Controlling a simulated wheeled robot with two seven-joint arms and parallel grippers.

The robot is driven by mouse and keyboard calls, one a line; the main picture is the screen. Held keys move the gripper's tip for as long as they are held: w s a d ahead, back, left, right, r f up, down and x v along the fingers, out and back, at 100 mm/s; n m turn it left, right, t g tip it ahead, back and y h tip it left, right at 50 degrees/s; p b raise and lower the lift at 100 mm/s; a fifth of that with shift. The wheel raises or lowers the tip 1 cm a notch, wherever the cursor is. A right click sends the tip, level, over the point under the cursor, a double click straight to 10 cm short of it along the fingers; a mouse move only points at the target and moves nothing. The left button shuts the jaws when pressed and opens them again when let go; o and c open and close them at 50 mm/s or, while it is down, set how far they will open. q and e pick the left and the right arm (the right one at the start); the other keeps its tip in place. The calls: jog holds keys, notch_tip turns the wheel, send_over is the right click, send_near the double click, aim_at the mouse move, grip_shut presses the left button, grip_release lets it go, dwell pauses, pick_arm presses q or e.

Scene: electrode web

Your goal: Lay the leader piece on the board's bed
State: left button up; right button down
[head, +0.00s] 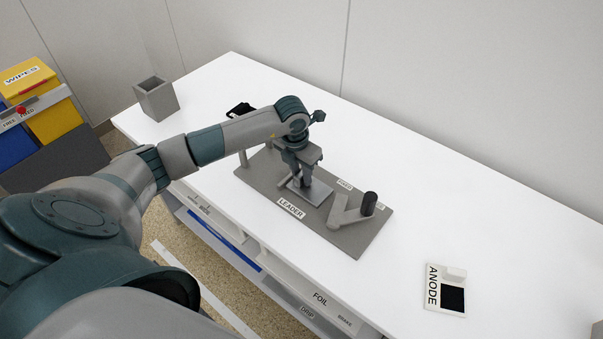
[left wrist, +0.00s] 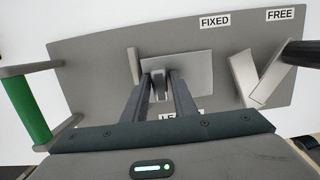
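The grey board (head: 335,237) lies on the white table, with a LEADER label on its front edge. The leader piece (head: 316,192), a flat light grey plate, is at the middle of the board; it also shows in the left wrist view (left wrist: 195,76). I cannot tell whether it rests fully on the bed, which is hidden beneath it. My left gripper (head: 304,184) points down over the plate. In the left wrist view its fingertips (left wrist: 157,82) stand close on both sides of a small grey part at the plate's left side. My right gripper is not in view.
A V-shaped block (head: 345,215) and a dark cylinder (head: 369,203) stand at the board's right end. A green roller (left wrist: 27,110) is at the left end. An ANODE tile (head: 446,291) lies front right; a grey open box (head: 156,99) stands back left. The table's right is mostly clear.

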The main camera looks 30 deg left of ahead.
pick_arm(q)
jog(key=shift+r, duration=0.1)
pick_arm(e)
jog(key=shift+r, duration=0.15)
